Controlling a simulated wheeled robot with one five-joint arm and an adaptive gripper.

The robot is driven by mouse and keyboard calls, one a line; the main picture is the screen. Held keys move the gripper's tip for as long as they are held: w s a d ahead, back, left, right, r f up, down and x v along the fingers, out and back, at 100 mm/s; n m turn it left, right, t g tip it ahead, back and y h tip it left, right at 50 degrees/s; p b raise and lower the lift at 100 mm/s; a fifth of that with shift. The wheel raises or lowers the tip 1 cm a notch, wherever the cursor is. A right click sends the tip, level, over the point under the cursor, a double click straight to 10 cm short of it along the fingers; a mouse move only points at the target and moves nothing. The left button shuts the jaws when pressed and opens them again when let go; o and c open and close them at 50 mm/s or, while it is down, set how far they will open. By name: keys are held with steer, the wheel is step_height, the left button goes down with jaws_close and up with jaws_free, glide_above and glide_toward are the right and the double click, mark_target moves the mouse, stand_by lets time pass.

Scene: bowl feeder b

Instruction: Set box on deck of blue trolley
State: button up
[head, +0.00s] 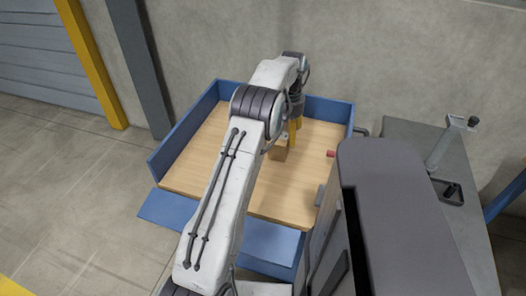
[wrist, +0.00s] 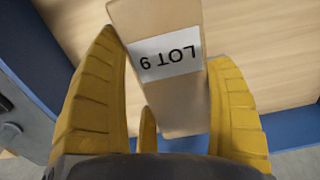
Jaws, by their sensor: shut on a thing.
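The box is brown cardboard with a white label reading "LOT 9", upside down in the wrist view (wrist: 170,85). My gripper (wrist: 165,95) is shut on the box, its yellow fingers on either side. In the head view my gripper (head: 291,138) is over the blue trolley's wooden deck, with part of the brown box (head: 278,154) showing below it. The blue trolley (head: 187,191) has a pale wood deck and raised blue sides; its front flap is folded down. I cannot tell whether the box touches the deck.
A small red object (head: 331,154) lies at the deck's right side. A grey bench (head: 400,135) with a metal fixture stands right of the trolley. A grey post and a yellow post stand behind left. Most of the deck is bare.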

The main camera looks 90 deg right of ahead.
steer(key=shift+w+f+p, duration=0.65)
steer(key=shift+w+f, duration=1.2)
steer(key=shift+f, duration=0.25)
steer(key=shift+w+f+p, duration=0.6)
steer(key=shift+w+f, duration=1.25)
steer(key=shift+f, duration=0.25)
steer(key=shift+a+f, duration=0.1)
steer(key=o, duration=1.2)
steer(key=shift+f, duration=0.1)
step_height(320, 180, up, 12)
steer(key=b, duration=0.1)
steer(key=shift+r, duration=0.2)
steer(key=shift+w, duration=0.1)
